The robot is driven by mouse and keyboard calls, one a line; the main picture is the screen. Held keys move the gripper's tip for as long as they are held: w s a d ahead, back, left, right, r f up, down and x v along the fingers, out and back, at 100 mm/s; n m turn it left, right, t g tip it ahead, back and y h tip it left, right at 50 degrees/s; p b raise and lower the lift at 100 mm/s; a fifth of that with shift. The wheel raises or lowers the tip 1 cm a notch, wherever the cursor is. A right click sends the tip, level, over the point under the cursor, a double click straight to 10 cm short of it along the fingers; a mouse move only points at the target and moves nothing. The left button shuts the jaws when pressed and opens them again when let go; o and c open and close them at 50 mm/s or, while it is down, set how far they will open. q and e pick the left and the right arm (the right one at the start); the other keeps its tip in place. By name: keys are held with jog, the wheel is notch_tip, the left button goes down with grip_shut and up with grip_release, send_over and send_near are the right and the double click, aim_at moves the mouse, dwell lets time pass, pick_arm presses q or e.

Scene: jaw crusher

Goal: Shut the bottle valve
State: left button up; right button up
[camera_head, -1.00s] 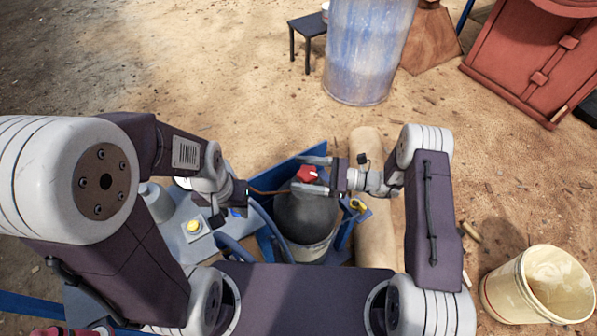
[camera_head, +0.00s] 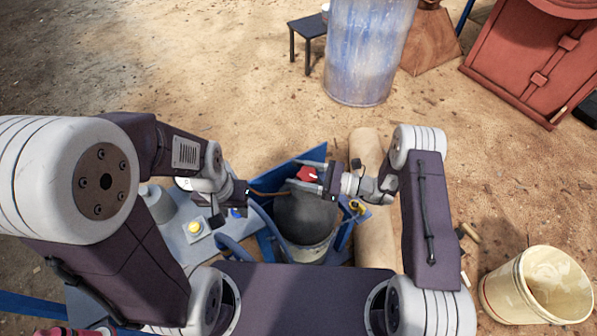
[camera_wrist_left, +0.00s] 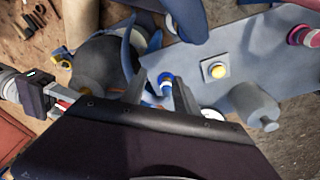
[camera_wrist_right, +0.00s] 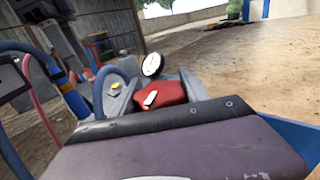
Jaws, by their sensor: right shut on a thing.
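The bottle (camera_head: 305,222) is dark grey and stands upright in a blue frame. Its red valve knob (camera_head: 307,174) is on top, and the knob also shows in the right wrist view (camera_wrist_right: 166,94). My right gripper (camera_head: 312,175) reaches in from the right and is shut on the red knob, with a finger on each side of it. The gripper hides part of the knob and the valve neck. My left gripper (camera_head: 246,194) is left of the bottle, apart from it. In the left wrist view its two fingers (camera_wrist_left: 162,88) are spread, with nothing held.
A grey panel with a yellow button (camera_head: 195,227) and a blue knob (camera_wrist_left: 166,80) lies below my left gripper. A round gauge (camera_wrist_right: 152,65) shows past the red knob. Blue hoses run beside the bottle. A cream bucket (camera_head: 520,290) stands at the right.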

aim_at(316, 181)
jog(key=m+t+h+p, duration=0.1)
jog(key=m+t, duration=0.1)
jog(key=t, duration=0.1)
jog(key=shift+w+r+p, duration=0.15)
jog(key=shift+p, duration=0.15)
jog(key=shift+w+d+m+t+h+p, duration=0.15)
jog(key=shift+m+t+h+p, duration=0.3)
jog(key=shift+m+t, duration=0.4)
jog(key=shift+w+d+m+t+h+p, duration=0.15)
jog(key=shift+m+t+h+p, duration=0.25)
jog(key=shift+t, duration=0.75)
jog(key=shift+w+m+h, duration=0.1)
jog(key=shift+m+h, duration=0.15)
jog(key=shift+m, duration=0.1)
jog(key=o, duration=1.4)
jog(key=shift+c, duration=0.2)
jog(key=v, duration=0.9)
jog(key=shift+f, duration=0.25)
